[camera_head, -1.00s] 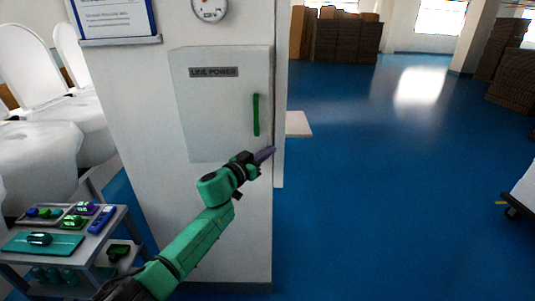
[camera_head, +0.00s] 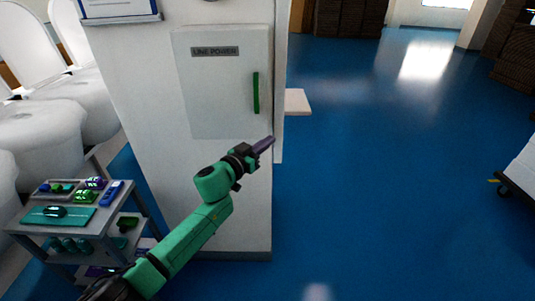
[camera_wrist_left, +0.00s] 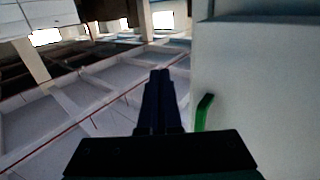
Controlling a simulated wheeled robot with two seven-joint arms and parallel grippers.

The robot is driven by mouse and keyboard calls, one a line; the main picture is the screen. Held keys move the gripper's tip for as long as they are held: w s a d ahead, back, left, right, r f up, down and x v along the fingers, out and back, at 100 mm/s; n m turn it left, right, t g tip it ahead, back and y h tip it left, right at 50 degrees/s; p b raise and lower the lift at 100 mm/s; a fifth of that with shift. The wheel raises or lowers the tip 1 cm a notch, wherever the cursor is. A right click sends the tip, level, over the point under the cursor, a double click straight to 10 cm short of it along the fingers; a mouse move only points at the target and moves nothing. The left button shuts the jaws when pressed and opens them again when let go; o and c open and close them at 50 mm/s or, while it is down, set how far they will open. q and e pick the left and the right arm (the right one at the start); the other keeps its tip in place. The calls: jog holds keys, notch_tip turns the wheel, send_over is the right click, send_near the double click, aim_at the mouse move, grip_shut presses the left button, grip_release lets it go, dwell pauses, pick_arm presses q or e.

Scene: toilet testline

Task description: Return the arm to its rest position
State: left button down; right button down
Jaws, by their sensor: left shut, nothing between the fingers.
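My left arm is green and reaches up from the bottom left in the head view. Its left gripper (camera_head: 263,146) is shut and empty, with purple fingers, in front of the lower right edge of the white line power box (camera_head: 222,105). In the left wrist view the shut fingers (camera_wrist_left: 160,85) point forward, beside the box's green handle (camera_wrist_left: 204,111). The handle also shows in the head view (camera_head: 256,93), upright on the box door, which looks shut. The fingers appear apart from the handle. My right gripper is not in view.
A grey cart (camera_head: 103,226) with small coloured parts stands at the lower left. White toilets (camera_head: 42,128) are behind it. The box is on a white pillar (camera_head: 150,120). Blue floor (camera_head: 390,180) is open to the right, with a trolley (camera_head: 520,172) at the right edge.

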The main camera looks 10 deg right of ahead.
pick_arm(q)
jog(key=s+a, duration=0.1)
jog(key=s, duration=0.5)
jog(key=s+a+f+n+y+b, duration=0.1)
jog(key=a+f+n+y, duration=0.15)
jog(key=a+f, duration=0.6)
jog(key=a+f+n+g+y, duration=0.1)
jog(key=a+f+y, duration=0.25)
jog(key=f, duration=1.05)
jog(key=s+a+f+n+y+b, duration=0.1)
jog(key=a+f+n+y, duration=0.1)
jog(key=a+f, duration=0.7)
jog(key=s+a+f+g+y+b, duration=0.1)
jog(key=s+a+f+g+y, duration=0.15)
jog(key=s+f, duration=0.55)
jog(key=s+a+f+g+y, duration=0.1)
jog(key=s+a+f, duration=0.4)
jog(key=f, duration=0.6)
jog(key=s+a+f+g, duration=0.2)
jog(key=s+f, duration=0.2)
jog(key=s, duration=0.7)
jog(key=s+a+f+n+g+y, duration=0.1)
jog(key=s+f, duration=0.4)
jog(key=s, duration=0.6)
jog(key=s+a+f+g+b, duration=0.1)
jog(key=s+a+f+g, duration=0.2)
jog(key=s, duration=0.8)
jog(key=shift+s+a+f+g+y, duration=0.35)
jog(key=shift+s+f, duration=0.05)
jog(key=shift+f, duration=0.35)
